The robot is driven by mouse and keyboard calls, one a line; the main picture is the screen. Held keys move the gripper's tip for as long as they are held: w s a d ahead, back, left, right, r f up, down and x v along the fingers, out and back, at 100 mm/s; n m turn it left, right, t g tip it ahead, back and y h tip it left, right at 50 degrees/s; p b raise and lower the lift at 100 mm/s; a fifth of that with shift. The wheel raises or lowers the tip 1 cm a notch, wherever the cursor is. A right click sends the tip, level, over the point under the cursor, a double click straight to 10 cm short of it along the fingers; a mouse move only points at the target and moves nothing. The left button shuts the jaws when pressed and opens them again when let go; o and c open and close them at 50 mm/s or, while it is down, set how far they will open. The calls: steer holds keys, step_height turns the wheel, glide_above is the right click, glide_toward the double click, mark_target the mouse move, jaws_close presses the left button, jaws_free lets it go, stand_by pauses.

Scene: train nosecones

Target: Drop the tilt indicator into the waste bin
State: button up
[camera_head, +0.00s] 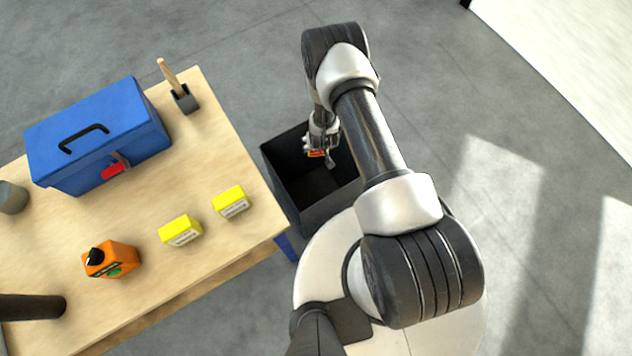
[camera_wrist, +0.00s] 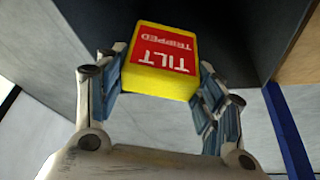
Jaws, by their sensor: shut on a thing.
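The tilt indicator (camera_wrist: 160,62) is a yellow block with a red face reading "TILT TRIPPED", upside down in the wrist view. My gripper (camera_wrist: 155,85) is shut on it, with a finger on each side. In the head view my gripper (camera_head: 320,145) is over the opening of the waste bin (camera_head: 290,170), a dark open-topped box on the floor beside the table. Only a small red and yellow part of the held indicator (camera_head: 316,153) shows there. The dark bin wall (camera_wrist: 85,30) fills the upper part of the wrist view. My arm covers the bin's right side.
The wooden table (camera_head: 215,130) stands left of the bin. It holds a blue toolbox (camera_head: 100,130) with a red tag, two yellow blocks (camera_head: 181,231), an orange device (camera_head: 111,259) and a brush in a holder (camera_head: 184,98). Bare floor lies behind the bin.

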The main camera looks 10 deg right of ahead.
steer(key=shift+f+b, duration=1.45)
steer(key=shift+f, duration=0.95)
steer(key=o, duration=1.1)
steer(key=shift+r, duration=0.15)
steer(key=v, duration=1.2)
steer(key=shift+w, duration=0.1)
